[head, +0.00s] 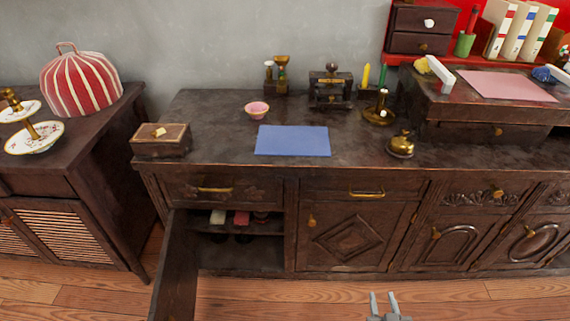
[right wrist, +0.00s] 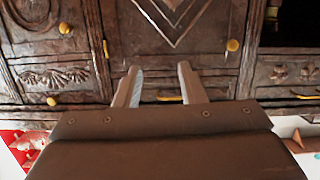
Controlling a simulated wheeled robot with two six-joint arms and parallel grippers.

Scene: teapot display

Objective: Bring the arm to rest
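My right gripper (head: 383,296) shows at the bottom edge of the head view, low in front of the dark wooden cabinet (head: 350,235). Its two fingers are apart with nothing between them. The right wrist view also shows the open, empty gripper (right wrist: 158,70), with the cabinet's carved doors and brass knobs beyond the fingertips. The fingers look clear of the cabinet front, though the exact gap is hard to tell. My left gripper is in neither view.
A cabinet door (head: 178,270) stands open at the left, showing shelved items. On top are a blue mat (head: 292,140), a pink bowl (head: 257,109), a wooden box (head: 160,139) and a small brass pot (head: 401,144). The wooden floor (head: 280,299) in front looks clear.

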